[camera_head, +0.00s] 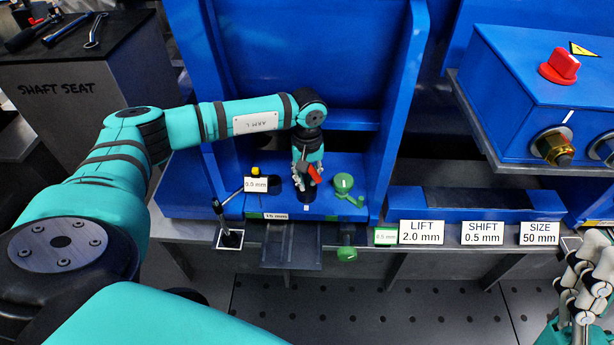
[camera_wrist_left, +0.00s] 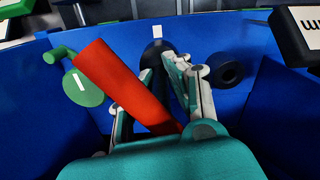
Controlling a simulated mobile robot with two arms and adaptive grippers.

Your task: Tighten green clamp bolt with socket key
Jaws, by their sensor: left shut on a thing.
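My left gripper (camera_head: 307,178) is over the blue fixture, pointing down, and is shut on a red-handled tool (camera_head: 315,174). In the left wrist view the red handle (camera_wrist_left: 125,85) slants across the fingers (camera_wrist_left: 168,85). I cannot tell whether it is the socket key; its working end is hidden. A green round clamp part (camera_head: 344,183) with a side arm is just right of the gripper. It also shows in the left wrist view (camera_wrist_left: 83,88), left of the red handle. A green knob (camera_head: 347,253) sits lower, on the fixture's front. My right gripper (camera_head: 588,268) is at the right edge, its opening unclear.
A black-handled rod (camera_head: 226,222) stands in a white-outlined square left of the fixture. Blue side walls (camera_head: 400,110) flank the gripper. A blue box with a red switch (camera_head: 562,66) is at right. Tools (camera_head: 95,30) lie on the dark bench at left.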

